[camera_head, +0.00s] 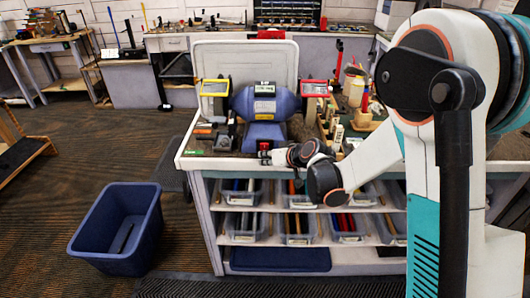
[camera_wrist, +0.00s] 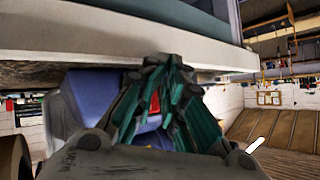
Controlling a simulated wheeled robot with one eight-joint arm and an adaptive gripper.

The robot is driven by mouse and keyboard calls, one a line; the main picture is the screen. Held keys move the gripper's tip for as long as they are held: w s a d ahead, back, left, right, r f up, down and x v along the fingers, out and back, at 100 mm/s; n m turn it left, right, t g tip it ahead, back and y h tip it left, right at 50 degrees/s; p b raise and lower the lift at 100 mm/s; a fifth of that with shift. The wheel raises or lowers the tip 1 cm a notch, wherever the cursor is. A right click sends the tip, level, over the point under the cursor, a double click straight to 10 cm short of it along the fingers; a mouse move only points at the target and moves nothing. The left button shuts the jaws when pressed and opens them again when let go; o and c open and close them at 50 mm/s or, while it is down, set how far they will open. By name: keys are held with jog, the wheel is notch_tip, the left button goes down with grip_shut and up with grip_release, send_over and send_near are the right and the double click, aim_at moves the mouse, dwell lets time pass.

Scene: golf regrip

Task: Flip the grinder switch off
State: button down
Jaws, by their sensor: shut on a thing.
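The blue bench grinder (camera_head: 265,104) stands on the workbench, with yellow and red guards at its two ends. Its blue body also shows in the wrist view (camera_wrist: 90,95), which looks turned upside down. A small red part (camera_head: 264,146), which looks like the grinder switch, is at the front of the base; red also shows between my fingers in the wrist view (camera_wrist: 155,102). My gripper (camera_head: 270,157) is low at the bench's front edge, right at this part. Its green-grey fingers (camera_wrist: 172,65) are drawn together; the exact contact at the tips is hidden.
The workbench (camera_head: 193,160) has a pale front edge close to my gripper. Tools and bottles (camera_head: 356,92) crowd its right side. Bins of grips (camera_head: 242,228) fill the shelves below. A blue tub (camera_head: 95,232) stands on the floor at left.

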jog(key=shift+w, duration=0.25)
jog(key=shift+s+a+f, duration=0.2)
jog(key=shift+s+a, duration=0.1)
jog(key=shift+s, duration=0.15)
jog(key=s, duration=0.5)
jog(key=shift+r+b, duration=0.25)
jog(key=shift+b, duration=0.1)
